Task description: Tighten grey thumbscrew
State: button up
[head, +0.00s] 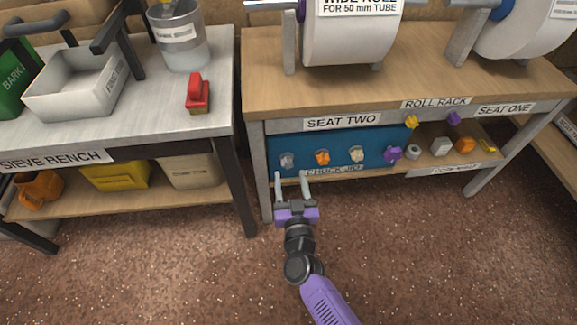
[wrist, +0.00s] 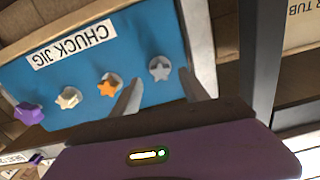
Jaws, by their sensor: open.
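The grey thumbscrew (head: 287,160) is the leftmost star-shaped knob on the blue chuck jig panel (head: 339,139) in the head view. In the wrist view, the grey thumbscrew (wrist: 160,69) sits at the right end of the row. My gripper (head: 291,178) is open, with its two fingers pointing at the panel from just below and in front of the grey thumbscrew. In the wrist view the fingertips (wrist: 162,84) lie either side of the thumbscrew's line, apparently short of it. Nothing is between the fingers.
An orange knob (head: 322,157), a cream knob (head: 356,154) and a purple knob (head: 393,153) follow to the right on the panel. Small loose parts sit on the shelf (head: 451,157) farther right. The table leg (head: 257,150) stands close left. Floor in front is clear.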

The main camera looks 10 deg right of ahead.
aim_at(288, 166)
jog(key=n+p, duration=0.2)
jog(key=shift+r+p, duration=0.3)
jog(key=shift+r, duration=0.1)
jog(key=n+p, duration=0.2)
jog(key=n, duration=0.1)
jog(key=shift+n+p, duration=0.3)
jog(key=shift+p, duration=0.05)
jog(key=n+p, duration=0.2)
jog(key=n, duration=0.3)
jog(key=shift+f+p, duration=0.15)
jog(key=shift+p, duration=0.15)
jog(key=n+p, duration=0.1)
jog(key=n, duration=0.5)
jog(key=shift+f+n+p, duration=0.15)
jog(key=shift+n+p, duration=0.15)
jog(key=n+p, duration=0.1)
jog(key=n, duration=0.5)
jog(key=shift+f+n, duration=0.1)
jog(key=shift+n, duration=0.3)
jog(key=shift+w, duration=0.15)
jog(key=shift+w+b, duration=1.3)
jog(key=shift+w, duration=0.6)
